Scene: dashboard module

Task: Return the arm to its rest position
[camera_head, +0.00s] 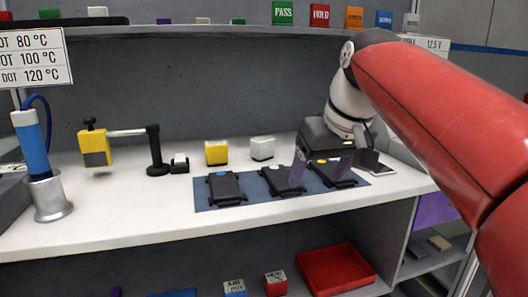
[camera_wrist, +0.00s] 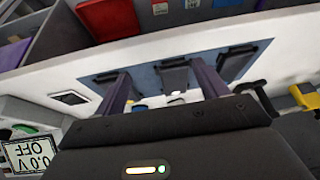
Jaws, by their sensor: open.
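My red and white arm reaches in from the right in the head view. My gripper (camera_head: 322,170) hangs over the right part of the blue mat (camera_head: 208,203), its two purple fingers spread apart. In the wrist view my gripper (camera_wrist: 160,88) is open, with nothing held between the fingers. Three dark modules stand on the mat: a left one (camera_head: 226,190), a middle one (camera_head: 284,184) and a right one (camera_head: 335,181). The fingers overlap the middle and right modules in the head view; I cannot tell whether they touch.
A yellow block (camera_head: 216,152) and a white block (camera_head: 262,149) stand behind the mat. A yellow-headed black stand (camera_head: 154,150) and a blue tool in a metal holder (camera_head: 50,198) are at left. A red tray (camera_head: 335,270) lies below the counter. A shelf (camera_head: 200,32) runs above.

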